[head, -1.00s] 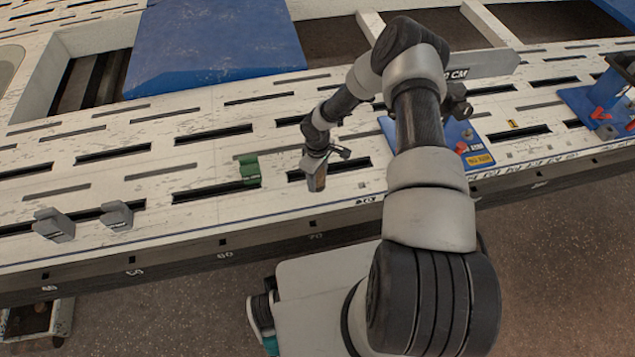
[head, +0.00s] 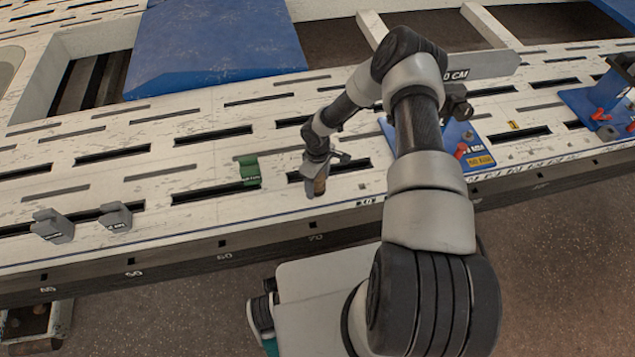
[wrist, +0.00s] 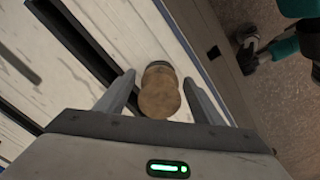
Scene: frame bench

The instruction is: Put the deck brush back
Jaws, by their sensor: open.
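My gripper (head: 318,172) points down over the front part of the white slotted bench (head: 215,148). A small brown, rounded piece (head: 319,188) shows just under its fingers; it may be part of the deck brush, but I see no bristles. In the wrist view this brown piece (wrist: 160,95), with a grey band at its far end, lies between the two fingers of my gripper (wrist: 160,88). The fingers are open, with a visible gap on each side. Whether the piece stands on the bench or in something is hidden.
A green block (head: 250,170) sits at a slot left of my gripper. Two grey blocks (head: 54,226) (head: 116,216) are farther left. A blue fixture (head: 470,150) stands to the right, partly behind my arm. A large blue panel (head: 215,45) lies at the back.

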